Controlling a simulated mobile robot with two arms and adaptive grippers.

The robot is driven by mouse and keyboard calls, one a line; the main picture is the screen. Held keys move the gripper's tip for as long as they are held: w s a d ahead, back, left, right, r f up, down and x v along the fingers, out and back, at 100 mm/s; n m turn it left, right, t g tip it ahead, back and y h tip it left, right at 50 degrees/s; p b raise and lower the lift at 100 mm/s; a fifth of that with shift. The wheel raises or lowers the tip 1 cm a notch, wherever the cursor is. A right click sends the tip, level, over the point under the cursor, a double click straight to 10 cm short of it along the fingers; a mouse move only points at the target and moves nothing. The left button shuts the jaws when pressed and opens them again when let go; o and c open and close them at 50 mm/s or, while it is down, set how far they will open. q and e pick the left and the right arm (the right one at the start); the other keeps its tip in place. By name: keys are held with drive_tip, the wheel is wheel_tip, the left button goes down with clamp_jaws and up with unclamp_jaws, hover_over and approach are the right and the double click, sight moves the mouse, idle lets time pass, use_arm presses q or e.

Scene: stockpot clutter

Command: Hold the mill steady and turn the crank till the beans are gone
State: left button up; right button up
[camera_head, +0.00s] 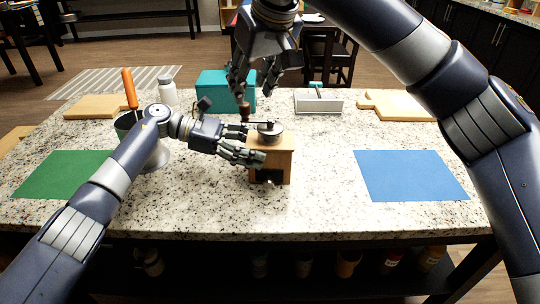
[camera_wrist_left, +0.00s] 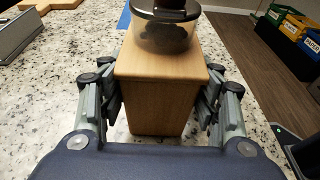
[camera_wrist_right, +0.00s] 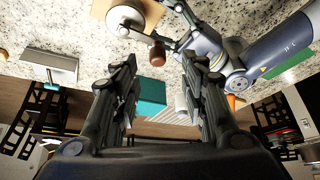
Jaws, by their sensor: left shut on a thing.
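The mill is a wooden box (camera_head: 271,162) with a clear hopper and dark lid (camera_wrist_left: 166,10) on top. It stands upright at the middle of the counter, and dark beans show in the hopper in the left wrist view. My left gripper (camera_wrist_left: 161,95) is shut on the box, one finger along each side. The crank's brown knob (camera_head: 245,112) points up at the left of the lid; it also shows in the right wrist view (camera_wrist_right: 157,54). My right gripper (camera_head: 252,94) is open above the knob, pointing down, with the knob between its fingers in the right wrist view.
A green mat (camera_head: 62,174) lies left and a blue mat (camera_head: 411,175) right. Behind are a teal box (camera_head: 214,86), a white tray (camera_head: 318,104), cutting boards (camera_head: 398,106) and a white bottle (camera_head: 167,92). A pot with an orange-handled tool (camera_head: 129,88) stands behind my left arm.

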sight(247, 105)
drive_tip(key=x, duration=0.8)
drive_tip(key=shift+w+f, duration=0.1)
drive_tip(key=shift+w, duration=0.25)
drive_tip(key=shift+f, duration=0.15)
drive_tip(key=shift+f, duration=0.1)
drive_tip(key=shift+c, duration=1.3)
